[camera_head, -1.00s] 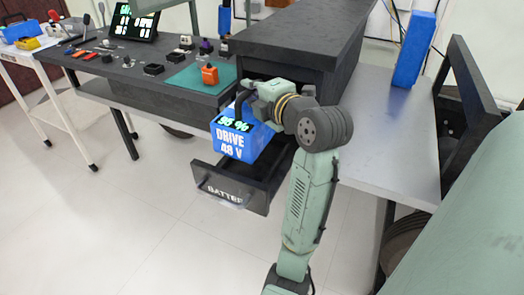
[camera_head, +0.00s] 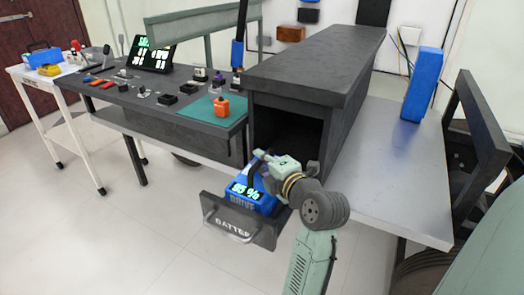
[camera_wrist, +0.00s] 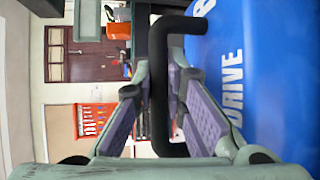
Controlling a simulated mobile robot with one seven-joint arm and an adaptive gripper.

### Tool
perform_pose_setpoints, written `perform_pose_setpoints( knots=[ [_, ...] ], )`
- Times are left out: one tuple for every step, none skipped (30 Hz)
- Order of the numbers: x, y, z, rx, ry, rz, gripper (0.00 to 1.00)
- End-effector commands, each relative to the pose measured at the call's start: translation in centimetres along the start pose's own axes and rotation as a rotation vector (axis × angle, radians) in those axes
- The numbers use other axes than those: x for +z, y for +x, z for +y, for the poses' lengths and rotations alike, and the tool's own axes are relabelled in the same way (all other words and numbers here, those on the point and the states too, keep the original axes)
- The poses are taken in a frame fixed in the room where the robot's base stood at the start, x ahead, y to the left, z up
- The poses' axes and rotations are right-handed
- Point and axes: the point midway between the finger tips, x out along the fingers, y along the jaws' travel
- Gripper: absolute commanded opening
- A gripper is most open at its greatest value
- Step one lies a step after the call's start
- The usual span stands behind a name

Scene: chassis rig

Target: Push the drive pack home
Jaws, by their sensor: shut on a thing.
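The blue drive pack (camera_head: 256,199), with a 95 % readout and the word DRIVE, sits low behind the front panel of the pulled-out BATTERY drawer (camera_head: 265,237). The panel hides its lower part, so I cannot tell whether it rests on the drawer floor. My gripper (camera_head: 258,168) is above the pack, shut on its black handle. In the wrist view, the handle (camera_wrist: 160,85) stands between the two fingers, and the pack's blue side (camera_wrist: 275,85) fills the right. The dark cabinet (camera_head: 253,115) has an open bay behind the drawer.
A grey bench surface (camera_head: 375,170) lies right of the cabinet, with a blue block (camera_head: 423,85) standing on it. A workbench at left holds a green mat (camera_head: 205,108), an orange item (camera_head: 221,106) and small parts. Open floor lies in front of the drawer.

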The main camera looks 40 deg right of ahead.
Motion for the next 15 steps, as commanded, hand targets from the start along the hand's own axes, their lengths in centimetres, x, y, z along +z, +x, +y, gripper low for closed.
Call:
perform_pose_setpoints(
  knots=[
    [0.02,-0.10,0.37,0.009,-0.004,-0.002,0.00],
    [0.02,-0.10,0.38,0.009,-0.004,-0.002,0.00],
    [0.03,-0.11,0.40,0.009,-0.005,-0.003,0.00],
    [0.03,-0.11,0.40,0.009,-0.005,-0.003,0.00],
    [0.03,-0.11,0.40,0.009,-0.005,-0.003,0.00],
    [0.03,-0.10,0.39,0.009,-0.005,-0.003,0.00],
    [0.03,-0.10,0.36,0.009,-0.004,-0.003,0.00],
    [0.03,-0.09,0.30,0.009,-0.005,-0.003,0.00],
    [0.02,-0.07,0.20,0.009,-0.005,-0.003,0.00],
    [0.02,-0.06,0.12,0.009,-0.005,-0.003,0.00],
    [0.01,-0.05,0.07,0.009,-0.005,-0.003,0.00],
    [0.02,0.03,-0.18,0.001,-0.001,-0.001,0.14],
    [0.02,0.02,-0.16,0.001,-0.001,-0.001,0.16],
    [0.02,0.02,-0.16,0.001,-0.001,-0.001,0.18],
    [0.02,0.02,-0.16,0.001,-0.001,-0.001,0.20]
  ],
)
